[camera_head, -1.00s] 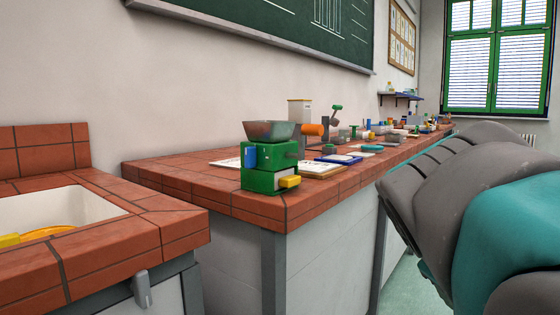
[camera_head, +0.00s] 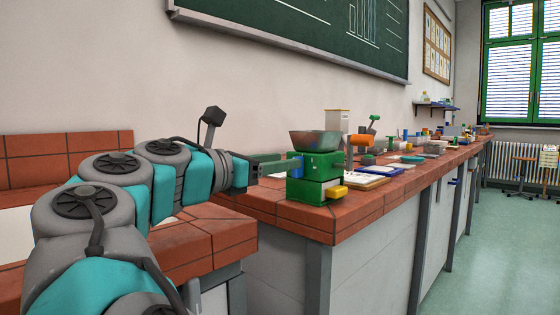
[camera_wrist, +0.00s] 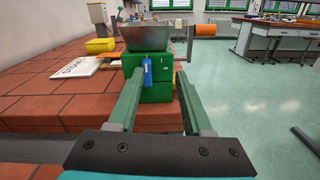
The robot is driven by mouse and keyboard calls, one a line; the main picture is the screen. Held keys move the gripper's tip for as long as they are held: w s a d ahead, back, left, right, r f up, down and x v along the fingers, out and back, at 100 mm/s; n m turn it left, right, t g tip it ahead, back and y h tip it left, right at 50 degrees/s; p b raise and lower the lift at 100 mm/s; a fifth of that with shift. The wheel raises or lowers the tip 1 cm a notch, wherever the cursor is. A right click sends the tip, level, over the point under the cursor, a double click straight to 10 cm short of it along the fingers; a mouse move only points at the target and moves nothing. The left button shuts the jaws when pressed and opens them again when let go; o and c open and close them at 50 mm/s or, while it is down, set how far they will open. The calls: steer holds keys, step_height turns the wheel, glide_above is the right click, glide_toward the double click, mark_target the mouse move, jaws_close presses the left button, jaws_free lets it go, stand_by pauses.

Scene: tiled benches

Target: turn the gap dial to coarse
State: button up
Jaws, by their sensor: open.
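A green grinder (camera_head: 322,168) with a grey metal hopper (camera_head: 316,141) stands at the near corner of the tiled bench. It also shows ahead in the wrist view (camera_wrist: 158,92). A blue upright piece (camera_wrist: 147,72), which may be the gap dial, is on its face towards my gripper. Dial markings are not readable.
An orange crank handle (camera_wrist: 205,30) sticks out to the right of the hopper. A yellow block (camera_head: 336,191) projects low on the grinder. A white card (camera_wrist: 75,67) and a yellow container (camera_wrist: 100,45) lie on the bench. Open floor (camera_head: 480,240) is at right.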

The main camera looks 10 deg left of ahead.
steer(key=w+d+f+n, duration=0.1)
steer(key=w, duration=0.4)
steer(key=shift+w+d+b, duration=0.35)
steer(key=shift+d, duration=0.05)
steer(key=shift+c, duration=0.2)
steer(key=shift+f, duration=0.1)
jaws_close()
stand_by(0.3)
